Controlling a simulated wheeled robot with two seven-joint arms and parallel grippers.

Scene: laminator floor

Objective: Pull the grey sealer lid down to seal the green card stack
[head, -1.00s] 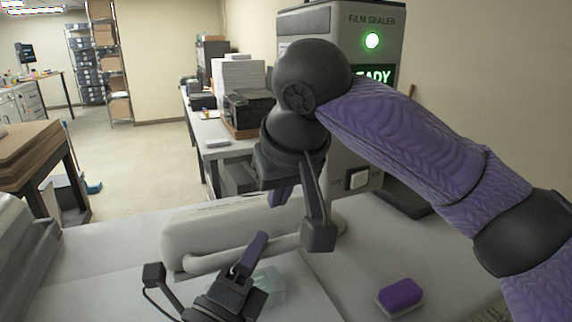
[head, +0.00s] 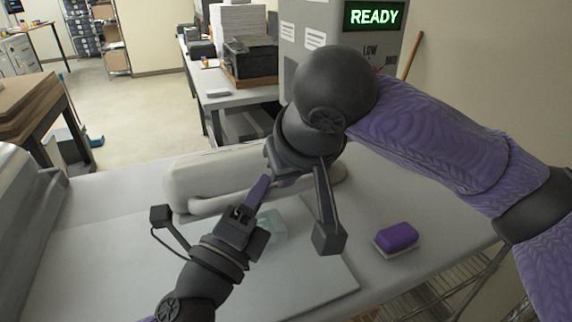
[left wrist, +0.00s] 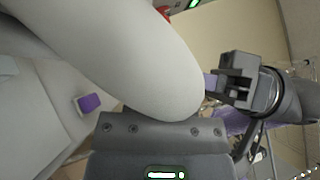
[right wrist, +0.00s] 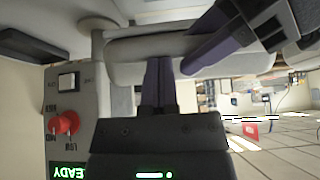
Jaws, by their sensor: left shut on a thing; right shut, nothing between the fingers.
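The grey sealer lid (head: 205,178) is a long pale bar across the back of the work surface; it fills much of the left wrist view (left wrist: 120,60) and shows in the right wrist view (right wrist: 125,72). My left gripper (head: 262,184) is shut on the lid at its front side; the contact is mostly hidden. My right gripper (head: 283,181) is shut and empty, close to the lid and just right of the left fingers; its purple fingers show against the lid in the right wrist view (right wrist: 158,85). The pale green card stack (head: 273,224) lies in front of the lid, partly hidden by my left gripper.
The film sealer (head: 305,65) shows a lit READY display (head: 374,16); a red knob (right wrist: 66,123) is on its panel. A purple block (head: 398,236) with a pale base lies at the right. A side table with a printer (head: 250,57) stands behind. The front left surface is clear.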

